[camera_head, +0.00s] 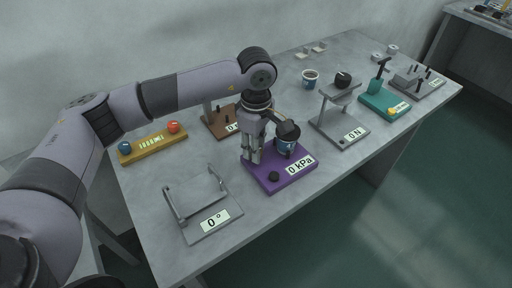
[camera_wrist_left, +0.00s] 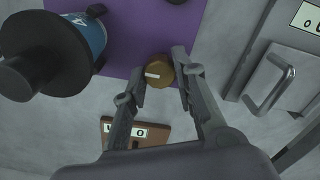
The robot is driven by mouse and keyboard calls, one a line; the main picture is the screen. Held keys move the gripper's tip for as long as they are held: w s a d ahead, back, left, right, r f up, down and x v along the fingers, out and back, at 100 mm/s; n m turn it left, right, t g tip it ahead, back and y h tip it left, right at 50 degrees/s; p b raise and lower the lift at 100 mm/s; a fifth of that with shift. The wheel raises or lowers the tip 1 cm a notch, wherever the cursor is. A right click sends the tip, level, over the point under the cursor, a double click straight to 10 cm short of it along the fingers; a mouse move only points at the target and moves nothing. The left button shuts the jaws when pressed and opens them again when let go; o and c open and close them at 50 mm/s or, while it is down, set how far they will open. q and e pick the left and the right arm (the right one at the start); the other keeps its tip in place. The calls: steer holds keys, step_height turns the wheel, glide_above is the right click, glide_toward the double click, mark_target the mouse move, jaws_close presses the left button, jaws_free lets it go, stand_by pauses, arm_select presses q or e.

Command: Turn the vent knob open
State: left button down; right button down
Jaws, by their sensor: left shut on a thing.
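The vent knob is a round brass knob (camera_wrist_left: 158,72) with a white mark across its top, at the edge of the purple base (camera_wrist_left: 125,45). My left gripper (camera_wrist_left: 160,70) points down and is shut on the knob, one finger on each side. In the head view my left gripper (camera_head: 252,160) is at the back left of the purple base (camera_head: 266,184), and the knob is hidden by the fingers. A sign on the base (camera_head: 300,165) reads 0 kPa. My right gripper is not in view.
A blue cup (camera_head: 285,149) under a black cap (camera_head: 287,130) stands on the base close beside my gripper. A black knob (camera_head: 273,176) is at its front. A brown stand (camera_head: 219,122) is behind, a grey frame stand (camera_head: 202,205) front left.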

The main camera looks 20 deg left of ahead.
arm_select(q)
steer(key=shift+r, duration=0.1)
steer(key=c, duration=1.3)
jaws_free()
step_height(320, 180, up, 12)
